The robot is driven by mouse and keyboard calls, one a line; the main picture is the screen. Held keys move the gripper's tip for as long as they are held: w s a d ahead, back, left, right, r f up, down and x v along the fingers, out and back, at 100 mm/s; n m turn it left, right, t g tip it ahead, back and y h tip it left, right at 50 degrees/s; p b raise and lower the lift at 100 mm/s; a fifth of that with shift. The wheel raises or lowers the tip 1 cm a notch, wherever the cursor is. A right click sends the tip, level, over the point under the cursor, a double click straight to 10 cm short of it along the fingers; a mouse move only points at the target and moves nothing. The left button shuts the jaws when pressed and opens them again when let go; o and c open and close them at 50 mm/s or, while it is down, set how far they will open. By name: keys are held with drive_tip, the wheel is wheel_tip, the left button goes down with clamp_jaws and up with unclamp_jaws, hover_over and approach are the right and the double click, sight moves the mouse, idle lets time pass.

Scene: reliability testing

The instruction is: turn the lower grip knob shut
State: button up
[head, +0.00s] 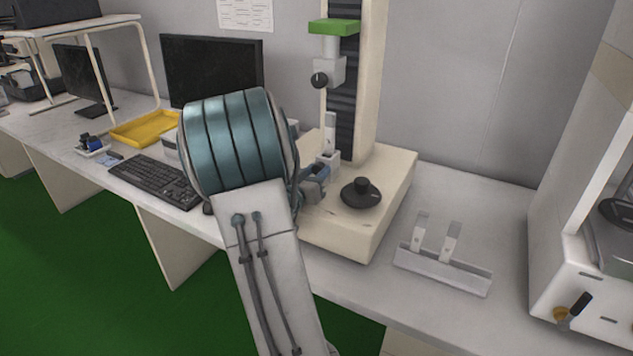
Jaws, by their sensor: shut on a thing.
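The testing machine has a cream base (385,180) and column. Its lower grip (329,158) is a small pale block above the base. A pale flat specimen (330,128) stands upright in the lower grip, its top end below and apart from the upper grip (329,70). The upper grip has a black knob (319,80) on its front left. My gripper (319,176) is at the front of the lower grip, partly hidden behind my own wrist. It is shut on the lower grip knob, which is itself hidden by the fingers.
A black round dial (361,193) sits on the machine base, right of my gripper. A rack (443,270) with two specimens stands further right, before a white cabinet machine (585,270). A keyboard (155,180), monitor (212,70) and yellow tray (145,129) are at left.

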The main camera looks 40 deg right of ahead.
drive_tip(key=shift+m+b, duration=0.3)
drive_tip(key=shift+m, duration=0.3)
drive_tip(key=o, duration=1)
drive_tip(key=shift+c, duration=0.2)
drive_tip(key=shift+a, duration=0.1)
drive_tip(key=v, duration=1.3)
drive_tip(key=shift+a+p, duration=0.35)
drive_tip(key=shift+s, duration=0.1)
